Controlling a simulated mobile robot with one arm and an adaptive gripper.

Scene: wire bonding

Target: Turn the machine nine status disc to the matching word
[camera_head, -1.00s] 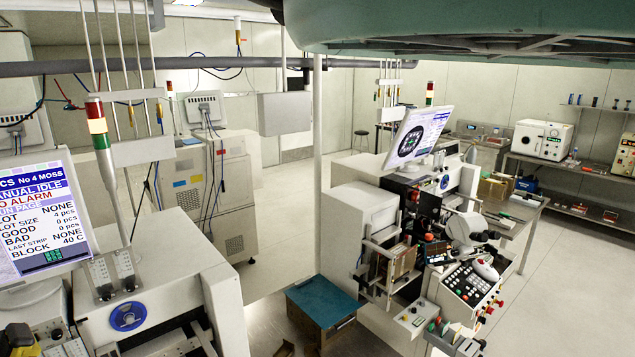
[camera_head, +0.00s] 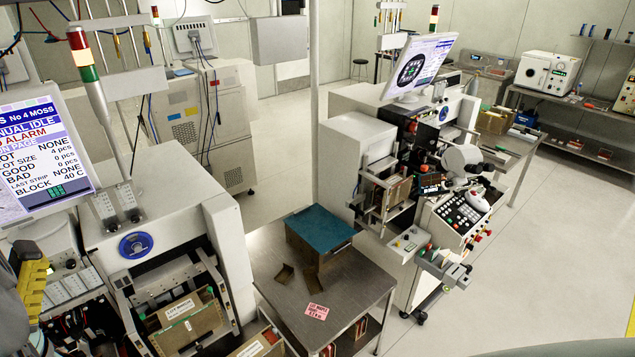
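The screen (camera_head: 42,155) above that machine reads "No 4 MOSS". A second, smaller blue disc (camera_head: 443,113) shows on the white machine right of the middle, below its tilted monitor (camera_head: 419,66). I cannot read that disc or find a number nine on any machine. My gripper is not in view.
A metal table (camera_head: 345,281) between the two machines holds a blue-topped box (camera_head: 319,229) and a pink card (camera_head: 317,311). A control panel (camera_head: 461,217) juts out from the right machine. The floor (camera_head: 545,245) at right is open. A bench (camera_head: 570,120) stands behind it.

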